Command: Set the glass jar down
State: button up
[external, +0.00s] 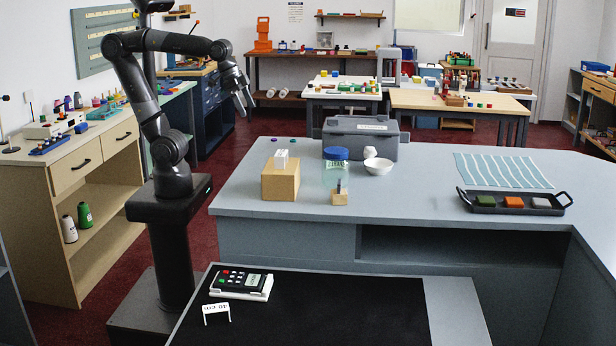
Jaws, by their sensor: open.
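The glass jar (336,171) stands upright on the grey counter (420,195), near its middle. It has a blue lid, a clear body and a pale label. My gripper (246,106) is open and empty, in the air to the left of the jar and higher in the picture. It is well apart from the jar. A small wooden block with a dark upright piece (340,195) stands in front of the jar and covers part of its lower body.
A tan box (280,181) with a small white item on top stands left of the jar. A white bowl (378,167) and a grey case (372,134) stand close to its right and behind. A black tray (550,211) with coloured blocks lies farther right. The counter's middle right is clear.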

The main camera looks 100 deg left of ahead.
jog(key=s+a+f+t, duration=0.1)
jog(key=s+f, duration=0.4)
jog(key=s, duration=0.1)
jog(key=shift+s+a, duration=0.15)
jog(key=shift+s, duration=0.05)
dwell(1.0)
